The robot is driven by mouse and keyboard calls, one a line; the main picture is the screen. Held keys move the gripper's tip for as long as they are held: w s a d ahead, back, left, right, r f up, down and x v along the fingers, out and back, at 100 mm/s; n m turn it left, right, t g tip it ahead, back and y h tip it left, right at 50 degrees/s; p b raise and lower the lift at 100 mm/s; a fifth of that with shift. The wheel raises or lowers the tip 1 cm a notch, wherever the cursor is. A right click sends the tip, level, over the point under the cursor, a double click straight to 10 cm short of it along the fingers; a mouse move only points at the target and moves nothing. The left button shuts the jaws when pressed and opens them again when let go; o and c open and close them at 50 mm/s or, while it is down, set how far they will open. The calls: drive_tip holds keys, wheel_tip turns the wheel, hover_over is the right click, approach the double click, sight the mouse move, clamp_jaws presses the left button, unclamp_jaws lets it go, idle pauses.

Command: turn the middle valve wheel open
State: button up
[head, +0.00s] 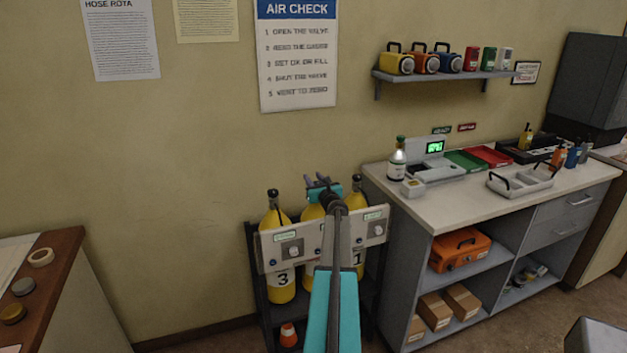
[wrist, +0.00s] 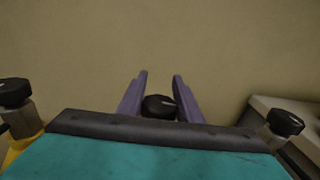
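Yellow cylinders stand in a dark rack, with 3 on the left cylinder (head: 279,275) and 1 on the right cylinder (head: 357,262). My arm partly hides the middle cylinder (head: 312,213). In the wrist view, the black middle valve wheel (wrist: 159,107) lies between the two purple-grey fingers of my gripper (wrist: 160,75). The fingers are apart; I cannot tell whether they touch the wheel. In the head view my gripper (head: 320,182) is over the middle cylinder's top, where the wheel is hard to make out.
The left valve wheel (wrist: 15,92) and right valve wheel (wrist: 284,122) flank my gripper. A grey panel (head: 272,249) with gauges or knobs crosses the cylinders' front. A counter (head: 430,205) stands close on the right, a brown-topped desk (head: 50,270) farther left.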

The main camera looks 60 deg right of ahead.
drive_tip(key=shift+c, duration=0.5)
drive_tip(key=shift+w+r+n+t+y+p, duration=0.1)
drive_tip(key=shift+n+t+y+p, duration=0.3)
drive_tip(key=shift+y, duration=0.1)
drive_tip(key=n+y, duration=0.1)
drive_tip(key=y, duration=0.1)
drive_tip(key=a+n+t+y, duration=0.1)
drive_tip(key=n+t+y, duration=0.1)
drive_tip(key=n+y, duration=0.1)
drive_tip(key=shift+w+a+y+p, duration=0.2)
drive_tip(key=shift+w+y+p, duration=0.1)
drive_tip(key=o, duration=1)
drive_tip(key=shift+o, duration=0.2)
